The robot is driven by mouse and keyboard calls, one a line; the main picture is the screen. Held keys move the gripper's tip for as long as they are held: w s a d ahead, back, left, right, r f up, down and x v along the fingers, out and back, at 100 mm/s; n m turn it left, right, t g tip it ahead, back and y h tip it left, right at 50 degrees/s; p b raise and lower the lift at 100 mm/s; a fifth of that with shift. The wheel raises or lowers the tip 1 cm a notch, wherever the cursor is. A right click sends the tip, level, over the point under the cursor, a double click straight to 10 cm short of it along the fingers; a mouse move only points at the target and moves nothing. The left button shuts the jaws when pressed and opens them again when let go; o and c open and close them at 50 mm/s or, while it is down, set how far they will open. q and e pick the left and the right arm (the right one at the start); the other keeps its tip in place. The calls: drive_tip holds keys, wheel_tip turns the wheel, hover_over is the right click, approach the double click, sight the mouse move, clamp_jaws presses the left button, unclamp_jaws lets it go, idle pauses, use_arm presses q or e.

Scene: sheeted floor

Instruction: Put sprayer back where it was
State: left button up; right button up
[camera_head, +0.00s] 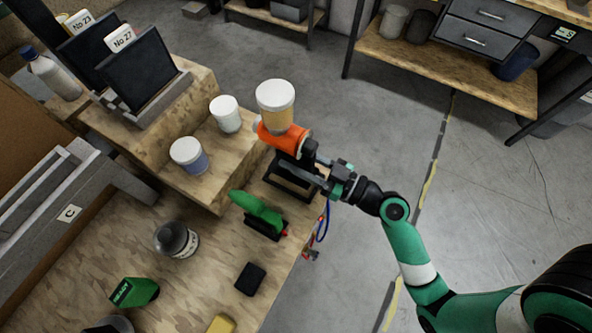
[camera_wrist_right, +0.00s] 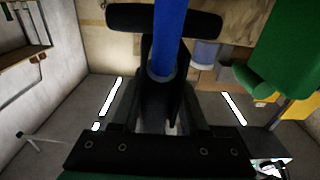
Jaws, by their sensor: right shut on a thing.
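The sprayer (camera_head: 283,138) has an orange body with a white-lidded amber cup on top. It is at the far right corner of the workbench, cup upright. My right gripper (camera_head: 322,172) is shut on its black handle, coming from the right. A black stand (camera_head: 287,183) is directly below the sprayer; I cannot tell whether they touch. In the right wrist view, the sprayer's dark handle and a blue hose (camera_wrist_right: 170,35) fill the middle between my jaws. My left gripper is not in view.
White-lidded cups (camera_head: 225,113) stand on a raised wooden step just left.

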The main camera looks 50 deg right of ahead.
drive_tip(key=shift+d+f, duration=0.1)
drive_tip(key=shift+f, duration=0.65)
wheel_tip(320, 180, down, 3)
drive_tip(key=shift+f+b, duration=0.2)
drive_tip(key=shift+b, duration=0.95)
drive_tip(key=shift+r, duration=0.1)
drive_tip(key=shift+f, duration=0.2)
drive_tip(key=o, duration=0.8)
